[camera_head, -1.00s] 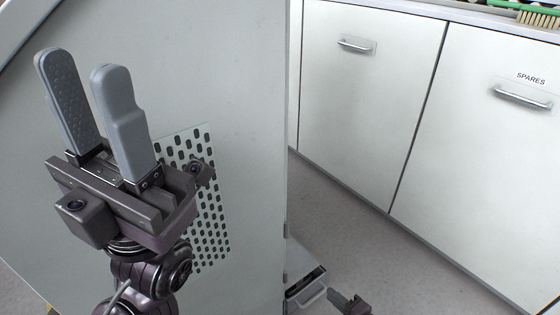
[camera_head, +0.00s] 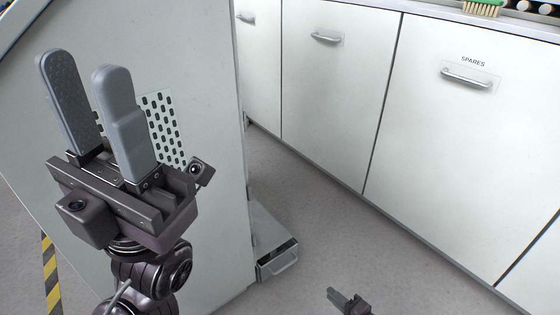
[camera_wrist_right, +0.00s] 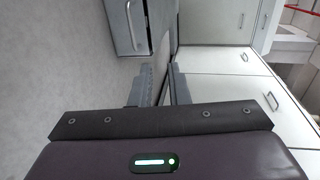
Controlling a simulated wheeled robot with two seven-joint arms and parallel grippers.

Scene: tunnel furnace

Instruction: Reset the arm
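My left gripper (camera_head: 80,70) is upright at the left of the head view. Its two grey fingers stand apart with nothing between them. My right gripper (camera_head: 338,297) shows small at the bottom edge of the head view, low over the grey floor. In the right wrist view its two fingers (camera_wrist_right: 160,85) are apart, with a narrow gap and nothing held between them. Most of the right arm is out of view.
A large grey panel with a perforated vent (camera_head: 163,125) stands behind my left gripper. A low metal box with a handle (camera_head: 275,245) is at its foot. White cabinets (camera_head: 430,130), one marked SPARES, line the right. Open floor (camera_head: 310,215) lies between. Yellow-black tape (camera_head: 50,275) is at left.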

